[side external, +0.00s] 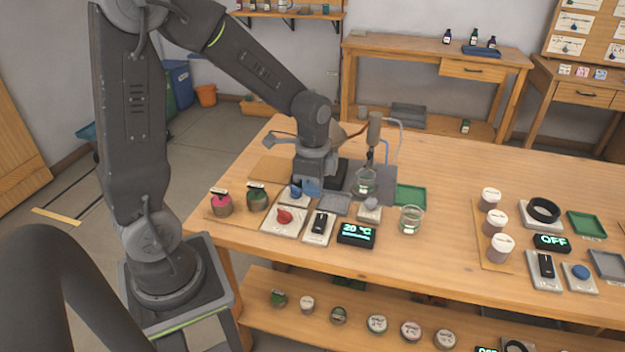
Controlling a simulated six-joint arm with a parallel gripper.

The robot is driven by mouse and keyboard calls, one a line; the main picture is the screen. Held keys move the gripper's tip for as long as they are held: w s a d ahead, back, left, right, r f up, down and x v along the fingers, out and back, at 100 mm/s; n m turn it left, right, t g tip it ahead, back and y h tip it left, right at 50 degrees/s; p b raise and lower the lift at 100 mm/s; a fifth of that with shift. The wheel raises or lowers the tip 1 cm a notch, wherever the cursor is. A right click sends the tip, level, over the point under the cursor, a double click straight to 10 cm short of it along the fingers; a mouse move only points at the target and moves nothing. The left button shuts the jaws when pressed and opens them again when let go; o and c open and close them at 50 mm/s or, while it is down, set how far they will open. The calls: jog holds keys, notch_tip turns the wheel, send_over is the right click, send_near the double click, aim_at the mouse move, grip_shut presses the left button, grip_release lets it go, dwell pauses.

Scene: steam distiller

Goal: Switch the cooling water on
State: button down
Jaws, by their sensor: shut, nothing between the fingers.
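The steam distiller stands on the wooden table, with a grey-brown column (374,130) and a glass beaker (364,182) on a grey tray. A blue knob (296,190) on a pale plate sits at its left front, partly hidden by my gripper. My gripper (308,190) points down right at the blue knob, with its fingers shut and empty. I cannot tell whether it touches the knob. A red knob (285,217) on a white plate lies in front of it. A black switch (319,223) and a display reading 20 °C (356,233) are to the right.
Two lidded jars, pink (221,203) and green (256,198), stand left of the knobs. Several white-lidded jars and an OFF display (552,242) stand farther right.

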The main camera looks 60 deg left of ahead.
jog(key=shift+s+d+r, duration=0.1)
jog(key=shift+r, duration=0.85)
